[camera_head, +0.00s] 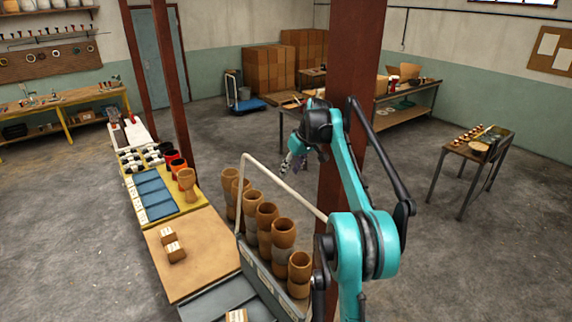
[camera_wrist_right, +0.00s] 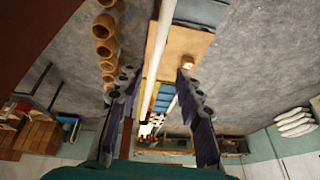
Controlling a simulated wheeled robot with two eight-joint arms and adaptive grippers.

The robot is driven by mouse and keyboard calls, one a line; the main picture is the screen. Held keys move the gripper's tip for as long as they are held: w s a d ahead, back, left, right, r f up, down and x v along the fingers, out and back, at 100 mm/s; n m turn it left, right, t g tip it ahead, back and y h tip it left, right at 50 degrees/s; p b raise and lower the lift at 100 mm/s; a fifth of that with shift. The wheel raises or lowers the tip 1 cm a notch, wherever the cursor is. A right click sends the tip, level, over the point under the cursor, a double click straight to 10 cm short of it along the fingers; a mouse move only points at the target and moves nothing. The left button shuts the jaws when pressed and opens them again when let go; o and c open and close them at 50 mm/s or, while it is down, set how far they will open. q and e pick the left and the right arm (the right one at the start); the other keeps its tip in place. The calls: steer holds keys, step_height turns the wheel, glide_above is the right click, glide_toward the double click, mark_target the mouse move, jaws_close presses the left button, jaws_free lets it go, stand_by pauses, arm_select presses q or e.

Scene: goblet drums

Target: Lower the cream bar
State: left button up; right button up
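The cream bar (camera_head: 284,187) is raised above a grey rack of goblet drums in the head view, running from a corner at the upper left down to the right. My right gripper (camera_head: 287,166) is just above and beside it, with its fingers pointing down-left. In the right wrist view the cream bar (camera_wrist_right: 160,42) passes through the gap between the spread fingers of the right gripper (camera_wrist_right: 156,80). The fingers stand apart from the bar on both sides. I cannot tell how deep the bar lies between them. My left gripper is not in view.
Brown goblet drums (camera_head: 266,215) stand in a row under the bar. A tan board (camera_head: 205,262) with small boxes lies left of the rack. A rust-red column (camera_head: 350,100) rises close behind my right arm. A side table (camera_head: 470,150) stands at the right, with open floor around it.

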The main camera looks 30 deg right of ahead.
steer(key=shift+w+d+r, duration=0.1)
steer(key=shift+w+d, duration=0.05)
steer(key=shift+d, duration=0.2)
steer(key=shift+w+f, duration=0.1)
steer(key=shift+f, duration=0.2)
steer(key=p+x, duration=0.2)
steer(key=x, duration=0.5)
jaws_close()
